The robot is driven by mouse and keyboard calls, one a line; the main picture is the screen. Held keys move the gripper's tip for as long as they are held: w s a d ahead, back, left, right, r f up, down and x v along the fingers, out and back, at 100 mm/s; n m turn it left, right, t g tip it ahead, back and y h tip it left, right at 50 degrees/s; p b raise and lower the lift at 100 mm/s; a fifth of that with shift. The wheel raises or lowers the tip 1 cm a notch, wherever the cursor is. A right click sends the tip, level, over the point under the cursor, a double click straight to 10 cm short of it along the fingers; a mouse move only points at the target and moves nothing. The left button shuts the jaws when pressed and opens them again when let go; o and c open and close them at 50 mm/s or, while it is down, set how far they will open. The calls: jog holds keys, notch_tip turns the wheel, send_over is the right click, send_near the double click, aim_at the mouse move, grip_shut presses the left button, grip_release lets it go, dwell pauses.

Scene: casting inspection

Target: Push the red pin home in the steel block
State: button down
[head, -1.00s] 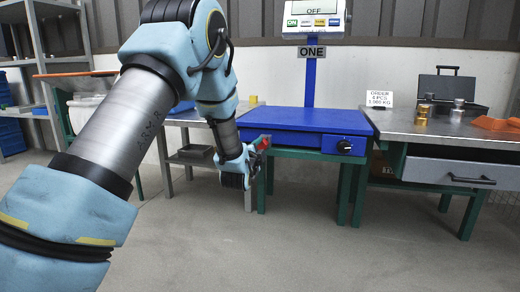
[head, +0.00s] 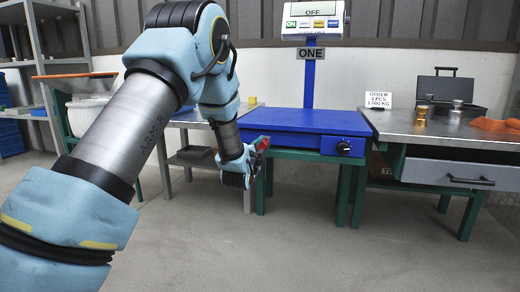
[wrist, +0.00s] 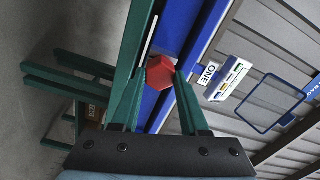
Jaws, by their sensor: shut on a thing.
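My gripper (head: 262,144) is beside the front left corner of the blue-topped scale bench. In the wrist view its two green fingers (wrist: 160,78) are closed on a red six-sided piece (wrist: 160,72), which looks like the head of the red pin. In the head view only a small patch of red (head: 265,140) shows at the gripper. Whatever lies beyond the red piece is hidden. I cannot make out a steel block in either view.
The blue scale (head: 305,121) stands on a green frame with a display (head: 313,22) on a post behind. A steel bench (head: 420,128) at right carries brass and steel weights, an order card (head: 378,100) and a black case (head: 446,88). The floor in front is clear.

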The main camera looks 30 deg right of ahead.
jog(key=shift+d, duration=0.1)
jog(key=shift+c, duration=1.7)
grip_release()
jog(key=shift+w, duration=0.1)
jog(key=p+v, duration=0.3)
jog(key=v, duration=0.7)
jog(key=shift+s+a, duration=0.25)
jog(key=shift+s, duration=0.05)
